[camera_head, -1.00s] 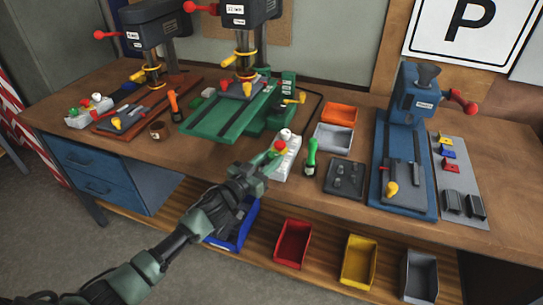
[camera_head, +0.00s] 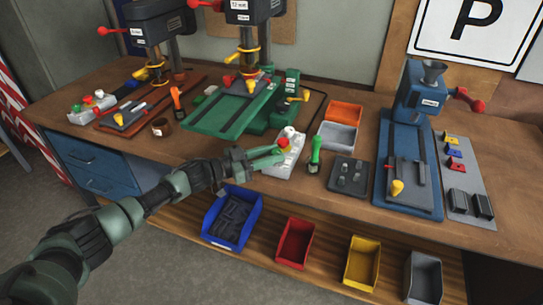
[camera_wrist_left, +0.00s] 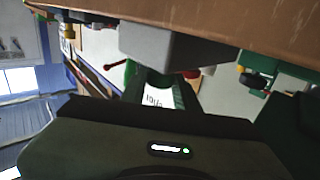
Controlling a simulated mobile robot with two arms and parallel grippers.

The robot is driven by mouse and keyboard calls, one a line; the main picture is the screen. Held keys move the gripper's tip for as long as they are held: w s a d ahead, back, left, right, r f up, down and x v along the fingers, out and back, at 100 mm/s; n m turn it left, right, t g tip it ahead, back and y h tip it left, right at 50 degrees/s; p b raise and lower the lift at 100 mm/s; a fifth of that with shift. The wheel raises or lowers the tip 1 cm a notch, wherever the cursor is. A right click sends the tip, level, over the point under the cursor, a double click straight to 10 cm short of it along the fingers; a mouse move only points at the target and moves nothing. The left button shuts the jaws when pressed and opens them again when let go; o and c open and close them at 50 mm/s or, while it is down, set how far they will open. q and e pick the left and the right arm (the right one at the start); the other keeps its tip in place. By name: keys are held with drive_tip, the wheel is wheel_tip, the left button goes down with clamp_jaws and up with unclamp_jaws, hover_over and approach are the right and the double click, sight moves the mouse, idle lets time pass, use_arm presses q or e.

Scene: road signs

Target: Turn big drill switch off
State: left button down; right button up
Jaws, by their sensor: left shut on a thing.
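A light grey switch box (camera_head: 284,160) with a red knob (camera_head: 284,142) and a white knob (camera_head: 290,131) stands at the bench's front edge, before the big drill with the green base (camera_head: 222,108). My left gripper (camera_head: 278,153) reaches it from the left, its green fingers at the red knob. It is shut on what looks like the red knob; the fingers partly hide the contact. In the left wrist view the grey box (camera_wrist_left: 175,45) appears upside down, with red close to the fingertips. My right gripper is out of view.
A green-handled tool (camera_head: 315,153) and a dark pad (camera_head: 348,177) stand right of the box. Another switch box (camera_head: 88,112) is at far left. Blue (camera_head: 232,218), red (camera_head: 295,243) and yellow (camera_head: 361,263) bins sit below.

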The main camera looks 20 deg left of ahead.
use_arm(q)
drive_tip(key=c, duration=1.1)
unclamp_jaws()
drive_tip(key=shift+o, duration=0.2)
drive_tip(key=b+v, duration=0.1)
drive_tip(key=v, duration=0.5)
drive_tip(key=shift+s+a+f, duration=0.1)
drive_tip(key=shift+s+a, duration=0.1)
drive_tip(key=shift+a, duration=0.1)
drive_tip(key=shift+s+a, duration=0.35)
drive_tip(key=shift+s, duration=0.05)
drive_tip(key=shift+a, duration=0.1)
